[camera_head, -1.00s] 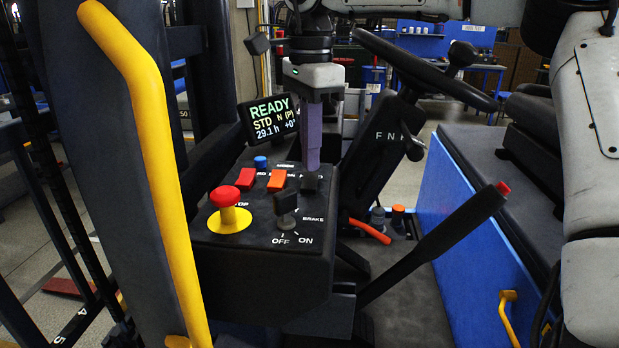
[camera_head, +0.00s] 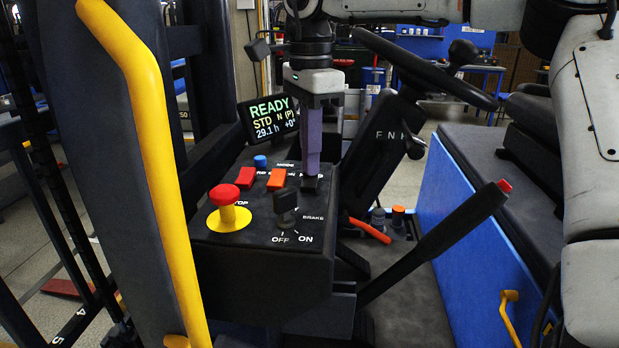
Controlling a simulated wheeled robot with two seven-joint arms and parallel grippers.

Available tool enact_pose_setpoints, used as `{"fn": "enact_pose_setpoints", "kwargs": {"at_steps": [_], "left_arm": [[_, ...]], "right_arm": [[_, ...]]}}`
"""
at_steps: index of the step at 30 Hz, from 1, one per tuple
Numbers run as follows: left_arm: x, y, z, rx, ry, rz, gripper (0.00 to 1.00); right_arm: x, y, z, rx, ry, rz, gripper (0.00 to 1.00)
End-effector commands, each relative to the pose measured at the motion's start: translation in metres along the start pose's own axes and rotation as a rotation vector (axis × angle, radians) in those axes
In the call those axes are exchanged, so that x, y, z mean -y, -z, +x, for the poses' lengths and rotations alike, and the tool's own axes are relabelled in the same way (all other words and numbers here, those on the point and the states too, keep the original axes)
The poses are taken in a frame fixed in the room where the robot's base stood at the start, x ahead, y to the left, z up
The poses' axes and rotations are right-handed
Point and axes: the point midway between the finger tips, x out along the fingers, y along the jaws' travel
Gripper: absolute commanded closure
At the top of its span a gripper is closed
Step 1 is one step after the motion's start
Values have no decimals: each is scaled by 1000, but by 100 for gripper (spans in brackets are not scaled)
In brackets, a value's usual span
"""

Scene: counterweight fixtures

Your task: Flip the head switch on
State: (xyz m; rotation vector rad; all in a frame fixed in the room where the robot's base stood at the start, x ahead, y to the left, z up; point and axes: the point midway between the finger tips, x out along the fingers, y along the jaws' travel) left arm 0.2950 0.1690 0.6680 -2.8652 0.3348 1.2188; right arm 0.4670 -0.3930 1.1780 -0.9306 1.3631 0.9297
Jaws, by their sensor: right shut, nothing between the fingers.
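My right gripper (camera_head: 312,172) points straight down over the control panel (camera_head: 265,262), its purple-grey fingers shut with nothing between them. Its tips are at a small black rocker switch (camera_head: 313,186) at the panel's right rear, touching or almost touching it. The fingers partly cover that switch and its label, so its position and name are not readable. A red rocker (camera_head: 246,178) and an orange rocker (camera_head: 277,179) stand to its left, with labels partly hidden. Which one is the head switch cannot be read here. My left gripper is not in view.
A red stop button (camera_head: 224,195) and a black key knob (camera_head: 286,203) marked OFF and ON stand in front of the rockers. A display (camera_head: 270,119) reads READY. The steering wheel (camera_head: 430,72) and a black lever (camera_head: 435,245) lie to the right.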

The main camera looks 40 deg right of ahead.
Motion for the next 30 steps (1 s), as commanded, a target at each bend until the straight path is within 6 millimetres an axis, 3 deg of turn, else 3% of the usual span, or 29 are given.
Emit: {"fn": "enact_pose_setpoints", "kwargs": {"at_steps": [15,25,30], "left_arm": [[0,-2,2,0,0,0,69],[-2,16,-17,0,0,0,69],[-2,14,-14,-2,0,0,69]], "right_arm": [[0,0,7,0,-3,0,100],[0,0,-20,0,-1,0,100],[0,0,-30,1,0,0,100]]}}
